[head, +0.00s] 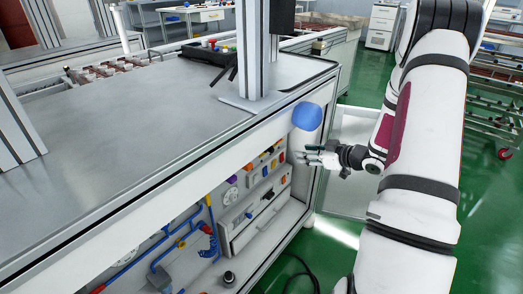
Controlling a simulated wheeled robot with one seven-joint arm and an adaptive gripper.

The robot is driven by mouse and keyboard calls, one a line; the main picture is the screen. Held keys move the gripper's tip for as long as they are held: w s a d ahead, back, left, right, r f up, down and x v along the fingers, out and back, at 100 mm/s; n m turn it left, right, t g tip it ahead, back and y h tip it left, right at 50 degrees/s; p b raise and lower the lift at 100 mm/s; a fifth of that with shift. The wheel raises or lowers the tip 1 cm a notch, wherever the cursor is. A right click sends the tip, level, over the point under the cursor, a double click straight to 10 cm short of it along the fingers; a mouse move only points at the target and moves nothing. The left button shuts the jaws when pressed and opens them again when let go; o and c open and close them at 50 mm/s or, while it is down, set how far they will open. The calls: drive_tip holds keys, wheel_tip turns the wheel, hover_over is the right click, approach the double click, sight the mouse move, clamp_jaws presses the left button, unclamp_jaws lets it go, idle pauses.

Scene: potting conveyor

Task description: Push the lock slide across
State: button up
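The front panel (222,205) below the steel worktop carries several small coloured knobs and fittings. A pale box-like unit (258,218) with dark parts on its front sits at the panel's right end. I cannot tell which small part is the lock slide; it is too small or hidden. My gripper (304,154) is at the right end of the panel, pointing left, just below a blue rounded piece (307,116) at the worktop's corner.
The steel worktop (130,125) overhangs the panel, with an upright metal post (254,60) on it. Blue pipes (150,245) run along the panel's lower left. A black cable (298,268) lies on the green floor (345,238). A white surface stands behind my gripper.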

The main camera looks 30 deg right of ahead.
sight(273, 150)
drive_tip(key=shift+y, duration=0.3)
drive_tip(key=b+x, duration=0.4)
drive_tip(key=x, duration=1)
drive_tip(key=shift+a+b, duration=0.1)
drive_tip(key=shift+b, duration=0.3)
clamp_jaws()
